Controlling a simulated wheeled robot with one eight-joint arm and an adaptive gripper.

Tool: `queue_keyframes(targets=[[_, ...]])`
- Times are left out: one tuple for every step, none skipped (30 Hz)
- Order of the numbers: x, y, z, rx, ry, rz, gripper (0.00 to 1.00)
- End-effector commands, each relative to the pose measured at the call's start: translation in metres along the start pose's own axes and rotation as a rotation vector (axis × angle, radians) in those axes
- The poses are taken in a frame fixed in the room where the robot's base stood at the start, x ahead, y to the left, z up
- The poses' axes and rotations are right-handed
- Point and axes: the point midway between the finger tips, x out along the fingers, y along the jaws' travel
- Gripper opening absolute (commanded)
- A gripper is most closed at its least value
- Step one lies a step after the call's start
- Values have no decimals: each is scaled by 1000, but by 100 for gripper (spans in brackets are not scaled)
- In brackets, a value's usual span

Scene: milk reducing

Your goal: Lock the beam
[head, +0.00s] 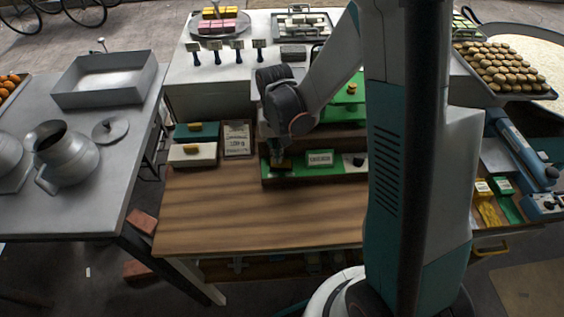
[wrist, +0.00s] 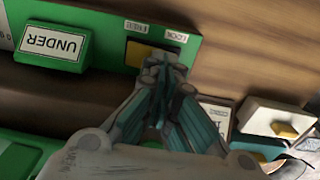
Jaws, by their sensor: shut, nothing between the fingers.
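The beam lock shows in the wrist view as a yellow slider (wrist: 138,52) in a dark slot on a green panel (wrist: 205,22). A FREE label (wrist: 136,27) and a LOCK label (wrist: 176,36) sit beside the slot. The slider lies on the FREE side. My gripper (wrist: 162,70) is shut and empty, its fingertips at the LOCK side of the slot, very close to the slider. I cannot tell whether they touch it. In the head view my gripper (head: 279,158) is over the left end of the green-fronted scale. The beam itself cannot be made out.
A green UNDER block (wrist: 54,42) is on the same panel. White (head: 192,154) and teal (head: 196,132) boxes with yellow knobs and a framed sign (head: 237,139) stand left of the scale. The wooden tabletop (head: 250,215) in front is clear.

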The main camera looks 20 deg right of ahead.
Motion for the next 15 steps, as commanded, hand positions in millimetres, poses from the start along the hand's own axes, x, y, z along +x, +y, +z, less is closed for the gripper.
queue_keyframes(targets=[[1,0,0,0,0,0,0],[2,0,0,0,0,0,0],[2,0,0,0,0,0,0],[3,0,0,0,0,0,0],[3,0,0,0,0,0,0],[4,0,0,0,0,0,0],[4,0,0,0,0,0,0],[4,0,0,0,0,0,0],[5,0,0,0,0,0,0],[5,0,0,0,0,0,0],[6,0,0,0,0,0,0],[6,0,0,0,0,0,0],[7,0,0,0,0,0,0],[7,0,0,0,0,0,0],[8,0,0,0,0,0,0]])
